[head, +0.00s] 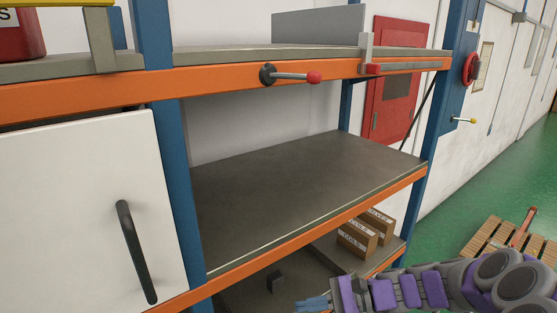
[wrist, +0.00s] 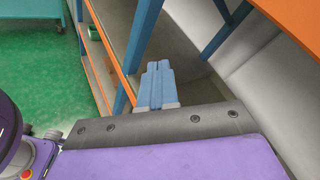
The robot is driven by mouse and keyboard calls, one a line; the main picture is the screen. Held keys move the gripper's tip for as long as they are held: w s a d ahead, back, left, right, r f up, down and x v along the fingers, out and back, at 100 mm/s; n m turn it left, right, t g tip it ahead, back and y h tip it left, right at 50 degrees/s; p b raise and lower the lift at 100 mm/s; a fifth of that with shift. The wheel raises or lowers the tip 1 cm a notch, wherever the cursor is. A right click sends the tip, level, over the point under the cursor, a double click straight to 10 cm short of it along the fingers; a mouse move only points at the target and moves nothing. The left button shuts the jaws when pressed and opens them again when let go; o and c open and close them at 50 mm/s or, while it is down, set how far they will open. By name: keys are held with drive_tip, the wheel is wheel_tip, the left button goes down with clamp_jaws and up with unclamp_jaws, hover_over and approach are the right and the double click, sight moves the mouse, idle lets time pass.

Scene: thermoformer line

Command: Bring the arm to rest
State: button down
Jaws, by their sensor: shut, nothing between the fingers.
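My arm, purple and grey, reaches in from the lower right of the head view. My gripper (head: 312,304) is at the bottom edge there, in front of the rack's lower level. In the wrist view my gripper (wrist: 157,70) shows two blue fingers side by side, shut with nothing between them. Past the fingers are the rack's blue post and orange beams. I cannot tell the exact distance from the fingers to the rack.
A rack with an empty grey middle shelf (head: 300,185) stands ahead. Cardboard boxes (head: 358,238) sit on its lower level. A white door (head: 85,210) with a black handle is at left. A lever with a red knob (head: 313,77) sticks out. A wooden pallet (head: 497,238) lies at right on green floor.

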drive_tip(key=s+a+r+n+g+h, duration=0.15)
drive_tip(key=s+n+h, duration=0.25)
drive_tip(key=s, duration=0.4)
drive_tip(key=s+a+n+g+h, duration=0.2)
drive_tip(key=s+n+g+h, duration=0.15)
drive_tip(key=s, duration=0.45)
drive_tip(key=s+d+n+t+h, duration=0.3)
drive_tip(key=s+d+h, duration=0.4)
drive_tip(key=s+d, duration=0.4)
drive_tip(key=shift+s+n+h, duration=0.35)
drive_tip(key=shift+s+n, duration=0.1)
drive_tip(key=shift+s, duration=0.05)
drive_tip(key=shift+a, duration=0.1)
